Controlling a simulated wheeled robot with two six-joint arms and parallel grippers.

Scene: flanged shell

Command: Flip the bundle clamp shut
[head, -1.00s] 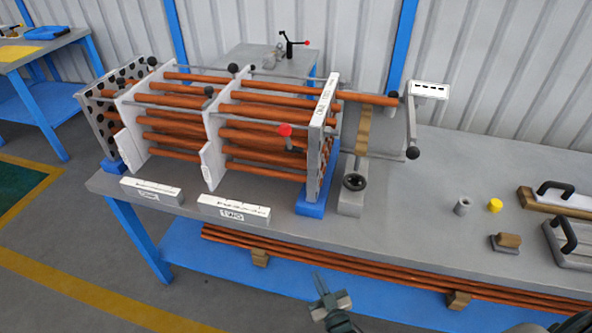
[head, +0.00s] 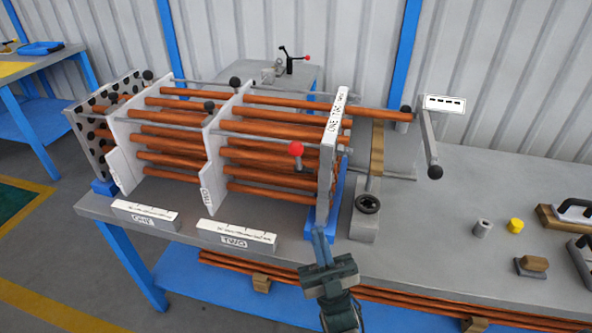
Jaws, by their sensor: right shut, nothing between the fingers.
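A bundle of copper-coloured tubes (head: 270,172) lies through upright white plates. A short lever with a red ball knob (head: 297,149) stands at the front of the bundle, just left of the thick end plate (head: 328,165); I take it for the bundle clamp's handle. Its pivot is too small to make out. My right gripper (head: 320,238) is shut and empty, pointing up and away from me. In the picture it is below the knob and apart from it, by the blue foot of the end plate. My left gripper is out of view.
A black handwheel (head: 367,204) on a grey block and a crank arm (head: 430,145) stand right of the bundle. Two white label blocks (head: 236,236) line the front edge. Another red-knobbed lever (head: 306,58) is on the rear table. The grey bench (head: 430,228) has free room at right.

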